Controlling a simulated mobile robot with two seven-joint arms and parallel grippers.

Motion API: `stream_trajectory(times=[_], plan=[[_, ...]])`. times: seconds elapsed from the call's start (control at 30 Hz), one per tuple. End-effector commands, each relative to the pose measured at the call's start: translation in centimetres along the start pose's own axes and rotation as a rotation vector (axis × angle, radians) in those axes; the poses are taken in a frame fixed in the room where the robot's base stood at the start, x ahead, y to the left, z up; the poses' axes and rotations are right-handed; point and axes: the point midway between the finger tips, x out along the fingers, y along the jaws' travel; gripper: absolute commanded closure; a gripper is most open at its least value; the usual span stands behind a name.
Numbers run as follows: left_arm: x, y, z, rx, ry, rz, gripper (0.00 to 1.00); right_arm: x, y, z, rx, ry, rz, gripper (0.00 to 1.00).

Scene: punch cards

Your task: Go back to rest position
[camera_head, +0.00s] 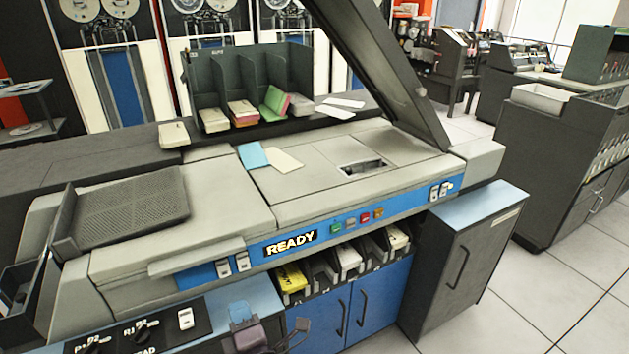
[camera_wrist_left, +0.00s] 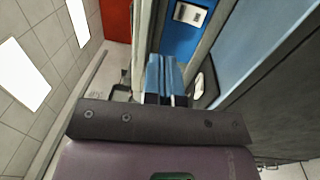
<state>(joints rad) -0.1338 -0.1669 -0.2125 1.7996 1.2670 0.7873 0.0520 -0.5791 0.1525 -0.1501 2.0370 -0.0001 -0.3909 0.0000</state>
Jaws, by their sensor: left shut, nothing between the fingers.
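My left gripper (camera_head: 239,311) is at the bottom of the head view, in front of the card machine (camera_head: 225,215). Its light-blue fingers point up, and its purple wrist part is just below them. In the left wrist view the blue fingers (camera_wrist_left: 165,76) are together with nothing between them. The gripper is below the machine's blue front strip, near a blue-topped lower surface. I cannot tell how far it is from that surface. My right gripper shows in neither view.
The machine's lit READY sign (camera_head: 291,243) and coloured buttons face me. A yellow card stack (camera_head: 290,279) lies in a lower slot. A black knob panel (camera_head: 135,330) is at lower left. A grey cabinet (camera_head: 460,262) stands right. White floor (camera_head: 560,303) is clear at far right.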

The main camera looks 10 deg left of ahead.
Motion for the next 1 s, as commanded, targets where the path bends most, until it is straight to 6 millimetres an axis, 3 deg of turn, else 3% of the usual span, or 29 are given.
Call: stream_trajectory(times=[0.17,0.33,0.43,0.53,0.67,0.73,0.9,1.0], plan=[[-0.1,0.7,2.0,0.053,-0.123,0.039,1.0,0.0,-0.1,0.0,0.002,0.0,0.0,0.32],[-0.8,3.1,5.5,0.268,-0.373,0.187,1.0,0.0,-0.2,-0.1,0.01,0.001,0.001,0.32],[-1.8,2.8,6.2,0.464,-0.517,0.253,1.0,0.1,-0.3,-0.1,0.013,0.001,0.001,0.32],[-3.1,1.2,5.7,0.684,-0.648,0.283,1.0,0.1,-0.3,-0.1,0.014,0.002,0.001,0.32],[-4.8,-2.3,3.3,0.994,-0.8,0.271,1.0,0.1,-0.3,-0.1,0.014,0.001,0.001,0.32],[-5.8,-4.5,1.0,1.169,-0.873,0.24,1.0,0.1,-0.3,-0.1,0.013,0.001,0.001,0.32],[-8.2,-9.2,-7.0,1.562,-0.998,0.127,1.0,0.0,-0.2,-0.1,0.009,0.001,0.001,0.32],[-9.5,-10.4,-10.9,1.675,-1.021,0.092,1.0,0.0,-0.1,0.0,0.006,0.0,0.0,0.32]])
